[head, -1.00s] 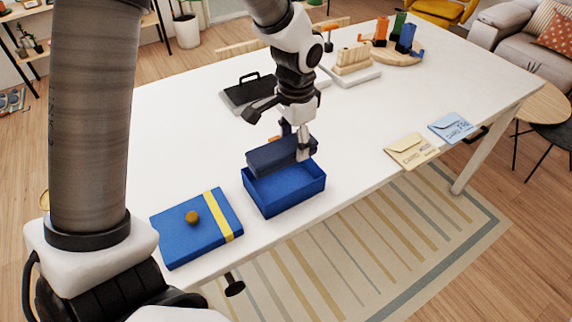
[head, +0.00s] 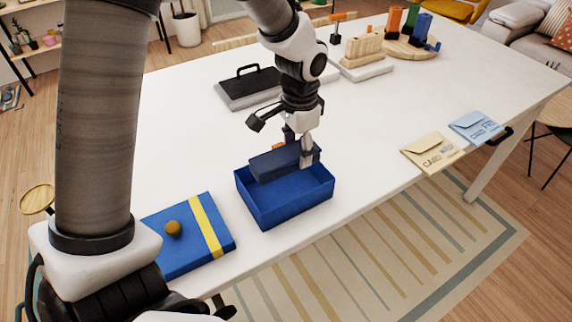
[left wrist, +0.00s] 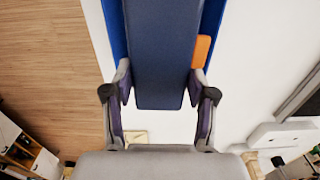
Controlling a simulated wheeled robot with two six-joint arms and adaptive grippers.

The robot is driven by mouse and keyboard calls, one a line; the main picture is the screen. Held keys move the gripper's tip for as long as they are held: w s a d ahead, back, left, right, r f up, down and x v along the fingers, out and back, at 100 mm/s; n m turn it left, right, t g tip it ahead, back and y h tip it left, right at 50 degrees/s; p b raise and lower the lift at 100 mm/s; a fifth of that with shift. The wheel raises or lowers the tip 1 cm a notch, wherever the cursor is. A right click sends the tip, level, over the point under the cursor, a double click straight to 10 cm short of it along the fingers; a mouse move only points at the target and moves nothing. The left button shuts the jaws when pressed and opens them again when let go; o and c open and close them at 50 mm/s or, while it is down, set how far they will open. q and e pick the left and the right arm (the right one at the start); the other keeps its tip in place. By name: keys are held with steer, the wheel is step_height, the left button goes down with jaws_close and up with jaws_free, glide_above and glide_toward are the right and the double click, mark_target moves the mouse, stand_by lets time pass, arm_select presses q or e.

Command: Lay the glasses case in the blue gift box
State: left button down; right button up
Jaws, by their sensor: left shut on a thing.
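The dark navy glasses case (head: 275,164) is held by my left gripper (head: 306,155), which is shut on it near its right end. The case is over the back part of the open blue gift box (head: 290,207), roughly level with the rim; I cannot tell whether it touches the box. In the left wrist view the case (left wrist: 163,50) runs between the two fingers (left wrist: 160,90), with a strip of the blue box (left wrist: 113,25) beside it. The blue lid (head: 180,255) with a yellow band and round knob lies left of the box. My right gripper is not in view.
A small orange thing (left wrist: 202,50) shows beside the case. A black-handled tray (head: 250,86) lies behind. Cream (head: 430,152) and blue (head: 474,127) envelopes lie at the right front edge. A wooden rack (head: 362,50) stands farther back. The white tabletop between is largely clear.

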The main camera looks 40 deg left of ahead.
arm_select(q)
glide_toward(296, 189)
step_height(296, 189, down, 5)
steer(key=shift+f+p, duration=0.15)
steer(key=shift+p, duration=0.3)
steer(key=shift+f, duration=0.25)
steer(key=shift+f, duration=0.1)
steer(key=shift+c, duration=1.7)
jaws_free()
step_height(296, 189, up, 12)
steer(key=shift+r+b, duration=0.15)
steer(key=shift+b, duration=0.3)
